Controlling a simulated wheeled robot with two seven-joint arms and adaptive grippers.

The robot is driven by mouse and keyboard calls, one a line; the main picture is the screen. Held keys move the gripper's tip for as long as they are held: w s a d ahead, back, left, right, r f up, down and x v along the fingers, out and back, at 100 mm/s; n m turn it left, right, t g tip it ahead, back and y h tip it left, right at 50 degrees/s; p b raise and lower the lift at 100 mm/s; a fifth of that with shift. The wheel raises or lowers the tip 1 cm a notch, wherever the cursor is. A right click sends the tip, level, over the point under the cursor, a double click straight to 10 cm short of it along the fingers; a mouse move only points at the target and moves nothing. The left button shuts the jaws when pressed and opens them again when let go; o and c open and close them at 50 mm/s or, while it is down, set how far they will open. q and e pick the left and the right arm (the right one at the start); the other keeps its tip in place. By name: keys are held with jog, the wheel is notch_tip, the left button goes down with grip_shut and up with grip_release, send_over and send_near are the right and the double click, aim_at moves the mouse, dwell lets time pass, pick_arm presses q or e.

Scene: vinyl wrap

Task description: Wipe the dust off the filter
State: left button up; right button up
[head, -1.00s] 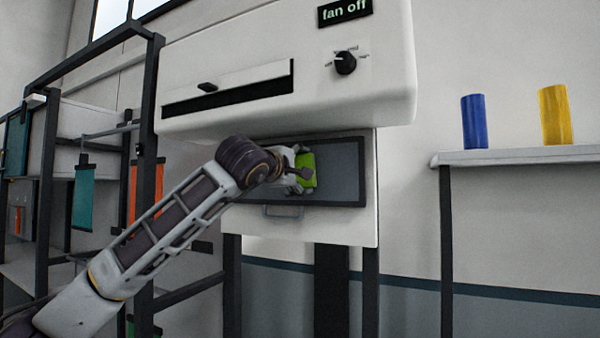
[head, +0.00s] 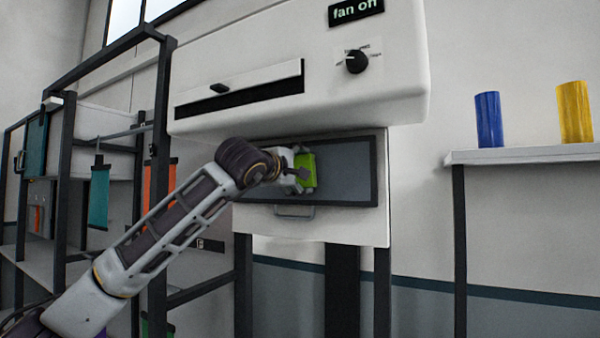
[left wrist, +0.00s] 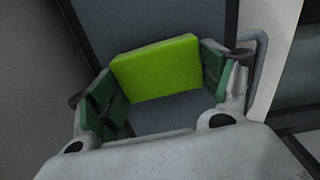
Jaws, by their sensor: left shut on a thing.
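The filter (head: 345,172) is a flat grey panel in a dark frame, set in the white front below the machine's hood. My left gripper (head: 299,170) is at the left half of the filter, shut on a bright green block-shaped wiper (head: 309,172). In the left wrist view the green wiper (left wrist: 157,68) sits between the two green-padded fingers of the left gripper (left wrist: 160,85), in front of the grey filter surface (left wrist: 165,115). I cannot tell whether the wiper touches the filter. Any dust is too faint to make out. My right gripper is not in view.
The white hood (head: 300,75) overhangs the filter, with a dial (head: 356,62) and a "fan off" sign (head: 356,10). A handle (head: 294,214) sits below the filter. A shelf (head: 530,155) at right holds a blue roll (head: 489,119) and a yellow roll (head: 575,112). A dark rack stands left.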

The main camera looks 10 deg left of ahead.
pick_arm(q)
jog(key=shift+w+a, duration=0.1)
jog(key=shift+a, duration=0.05)
jog(key=shift+w+a, duration=0.25)
jog(key=shift+a, duration=0.45)
jog(key=shift+w+a, duration=0.25)
jog(key=shift+a, duration=0.4)
jog(key=shift+w+a+p, duration=0.2)
jog(key=shift+w+a, duration=0.1)
jog(key=shift+a, duration=0.45)
jog(key=shift+w+a+p, duration=0.2)
jog(key=shift+w+a, duration=0.05)
jog(key=shift+a, duration=0.5)
jog(key=shift+w+a+p, duration=0.15)
jog(key=shift+w+a, duration=0.1)
jog(key=shift+a, duration=0.5)
jog(key=shift+w+a+p, duration=0.15)
jog(key=shift+w+a, duration=0.1)
jog(key=shift+a, duration=0.5)
